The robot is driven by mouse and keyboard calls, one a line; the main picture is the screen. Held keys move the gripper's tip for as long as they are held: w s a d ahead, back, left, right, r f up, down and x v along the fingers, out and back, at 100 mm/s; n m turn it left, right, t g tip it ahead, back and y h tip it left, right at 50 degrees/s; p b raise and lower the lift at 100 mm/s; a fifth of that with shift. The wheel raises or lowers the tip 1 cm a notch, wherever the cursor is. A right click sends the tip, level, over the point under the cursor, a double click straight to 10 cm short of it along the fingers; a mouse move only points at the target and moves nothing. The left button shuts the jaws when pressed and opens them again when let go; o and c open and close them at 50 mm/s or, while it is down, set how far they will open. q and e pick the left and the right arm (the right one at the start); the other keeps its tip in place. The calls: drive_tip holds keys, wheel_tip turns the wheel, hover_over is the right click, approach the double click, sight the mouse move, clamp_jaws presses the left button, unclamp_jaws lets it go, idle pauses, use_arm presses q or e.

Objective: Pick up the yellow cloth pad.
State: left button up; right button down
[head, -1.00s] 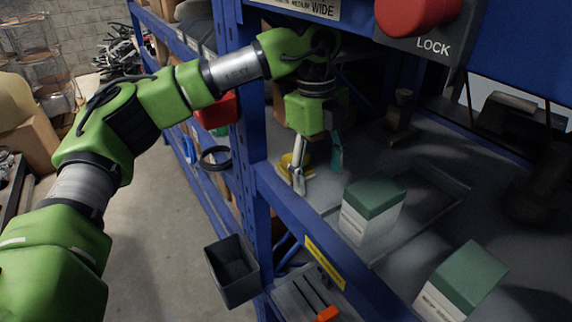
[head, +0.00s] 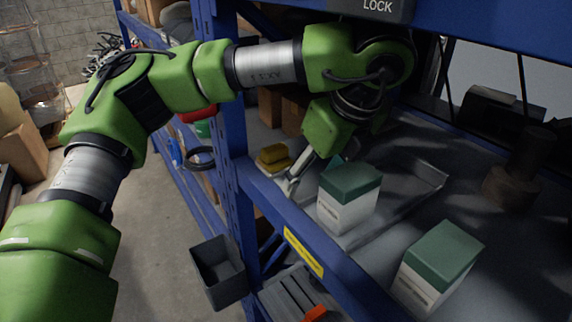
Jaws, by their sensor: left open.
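The yellow cloth pad (head: 273,155) lies on the shelf near the blue upright, at the left end of the shelf surface. My left gripper (head: 308,172) is just right of the pad, tilted, with its fingers apart and nothing seen between them. The gripper and the pad look apart. My right gripper is out of view.
A green-topped white box (head: 348,195) stands close to my left gripper, and another green-topped box (head: 437,267) stands further right. A grey bin (head: 219,270) hangs below the shelf.

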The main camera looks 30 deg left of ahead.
sight(275, 148)
use_arm(q)
drive_tip(key=w+a, duration=0.1)
drive_tip(key=a, duration=0.1)
drive_tip(key=w+a+p, duration=0.1)
drive_tip(key=a, duration=0.1)
drive_tip(key=w+a, duration=0.1)
drive_tip(key=a, duration=0.1)
drive_tip(key=shift+p, duration=0.3)
drive_tip(key=shift+w+a, duration=0.2)
drive_tip(key=shift+a, duration=0.1)
drive_tip(key=shift+w+a, duration=0.25)
drive_tip(key=shift+a, duration=0.05)
drive_tip(key=a, duration=0.1)
drive_tip(key=w+a+p, duration=0.1)
drive_tip(key=w+a, duration=0.1)
drive_tip(key=shift+a+p, duration=0.3)
drive_tip(key=shift+a, duration=0.05)
drive_tip(key=shift+a+f+p, duration=0.1)
drive_tip(key=shift+f+p, duration=0.2)
drive_tip(key=shift+p, duration=0.1)
drive_tip(key=shift+f, duration=0.25)
drive_tip(key=c, duration=1.2)
